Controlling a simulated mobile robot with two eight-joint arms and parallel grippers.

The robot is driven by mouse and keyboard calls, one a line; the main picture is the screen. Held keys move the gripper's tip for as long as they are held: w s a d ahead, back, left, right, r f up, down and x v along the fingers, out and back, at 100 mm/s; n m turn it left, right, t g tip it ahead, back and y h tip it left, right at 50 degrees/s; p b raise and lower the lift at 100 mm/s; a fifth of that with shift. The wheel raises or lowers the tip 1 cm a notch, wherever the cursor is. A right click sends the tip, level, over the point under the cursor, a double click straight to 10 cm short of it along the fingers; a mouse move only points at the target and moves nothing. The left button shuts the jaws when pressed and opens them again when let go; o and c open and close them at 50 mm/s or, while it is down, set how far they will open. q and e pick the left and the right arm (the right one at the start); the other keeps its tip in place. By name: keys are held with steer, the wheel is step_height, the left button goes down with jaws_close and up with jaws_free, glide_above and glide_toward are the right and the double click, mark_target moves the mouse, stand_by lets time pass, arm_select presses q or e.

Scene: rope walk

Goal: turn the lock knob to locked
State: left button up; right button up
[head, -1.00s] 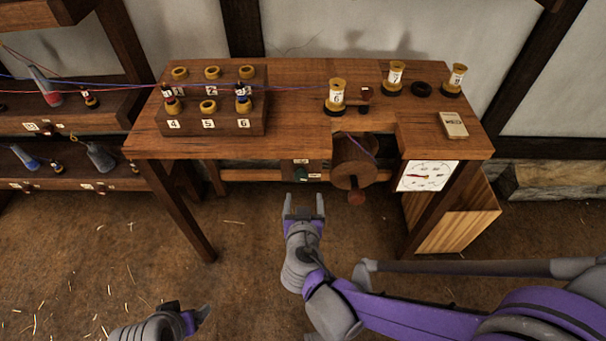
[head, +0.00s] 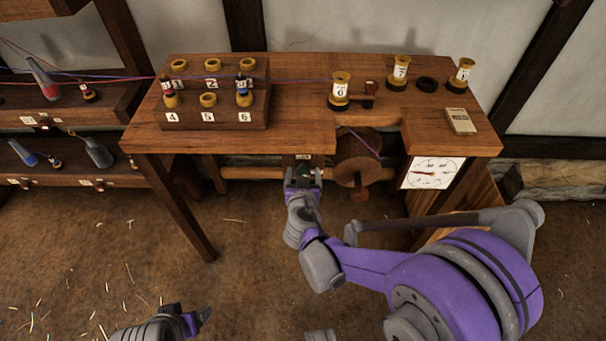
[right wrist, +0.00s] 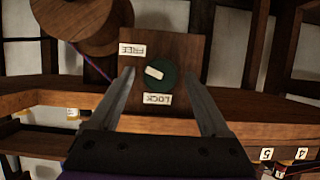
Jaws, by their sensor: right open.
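The lock knob (right wrist: 164,82) is a round dark green knob with a white pointer bar, on a square wooden plate (right wrist: 190,50) under the bench. In the right wrist view, which shows the labels upside down, the FREE label (right wrist: 132,49) is at upper left and the LOCK label (right wrist: 157,98) just below the knob. The pointer bar slants up and left, toward the FREE side. My right gripper (head: 303,174) is open in front of the plate; in its wrist view the fingers (right wrist: 159,72) frame the knob, contact unclear. My left gripper (head: 195,318) is low at lower left, its jaws unclear.
The bench top (head: 300,130) overhangs the knob plate. A wooden reel (head: 357,160) with a crank hangs just right of it, and a white dial (head: 432,173) is further right. A bobbin block (head: 210,110) stands on the bench. The floor in front is open.

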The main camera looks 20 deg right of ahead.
steer(key=shift+c, duration=0.2)
jaws_close()
